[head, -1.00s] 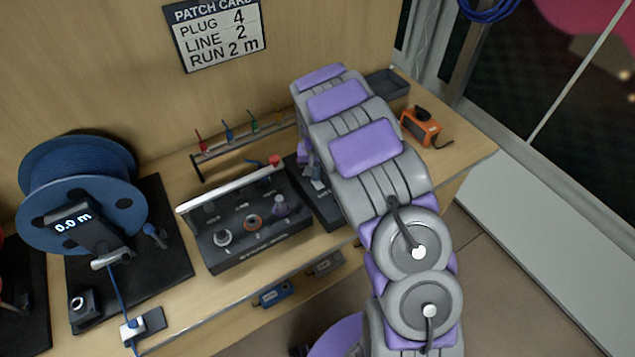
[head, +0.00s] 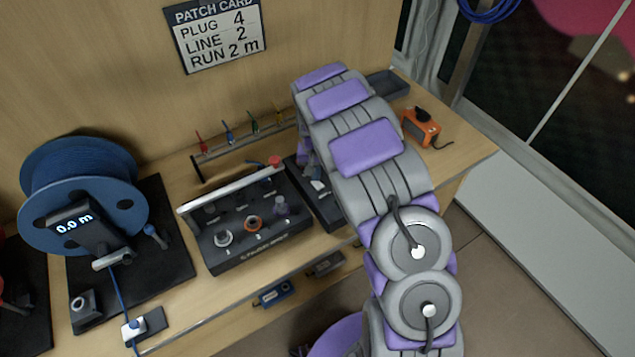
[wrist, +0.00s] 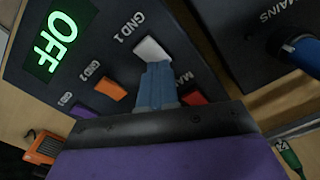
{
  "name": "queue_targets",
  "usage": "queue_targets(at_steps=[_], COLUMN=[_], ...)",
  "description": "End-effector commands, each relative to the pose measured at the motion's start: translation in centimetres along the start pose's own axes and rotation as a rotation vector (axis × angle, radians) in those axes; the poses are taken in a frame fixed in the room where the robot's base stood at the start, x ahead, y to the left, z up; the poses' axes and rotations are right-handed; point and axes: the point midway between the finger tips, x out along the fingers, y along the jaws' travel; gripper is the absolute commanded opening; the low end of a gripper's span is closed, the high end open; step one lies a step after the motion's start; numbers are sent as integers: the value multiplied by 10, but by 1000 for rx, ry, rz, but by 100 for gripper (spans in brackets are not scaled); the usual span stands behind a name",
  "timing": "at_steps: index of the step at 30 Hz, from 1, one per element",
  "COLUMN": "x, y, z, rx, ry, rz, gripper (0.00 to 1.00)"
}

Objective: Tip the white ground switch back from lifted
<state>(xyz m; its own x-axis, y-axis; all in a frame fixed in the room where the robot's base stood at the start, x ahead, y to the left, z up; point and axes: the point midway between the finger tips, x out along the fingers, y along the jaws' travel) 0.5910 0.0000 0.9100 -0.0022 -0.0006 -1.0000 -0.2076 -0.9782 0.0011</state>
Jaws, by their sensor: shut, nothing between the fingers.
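In the wrist view the white ground switch (wrist: 152,48) sits under the label GND 1 on a dark panel (wrist: 118,62). My gripper (wrist: 157,70) is shut, its blue fingertips right at the lower edge of the white switch. I cannot tell whether they touch it. The fingers hide part of the switch, so its tilt is hard to read. In the head view my arm covers the gripper and the switch.
An orange switch (wrist: 111,87), a purple switch (wrist: 83,111) and a partly covered red switch (wrist: 194,97) share the panel. Its display (wrist: 62,38) reads OFF. A MAINS box (wrist: 262,40) with a blue plug stands beside it. A blue cable reel (head: 85,190) stands at left.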

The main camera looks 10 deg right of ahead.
Motion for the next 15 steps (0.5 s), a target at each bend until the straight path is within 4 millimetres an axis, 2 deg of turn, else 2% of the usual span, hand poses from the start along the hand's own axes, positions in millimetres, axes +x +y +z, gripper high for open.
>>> queue_targets(at_steps=[15], x=[-40], y=[0], z=[-1], rx=[1], ry=[3], rz=[-1], gripper=[0])
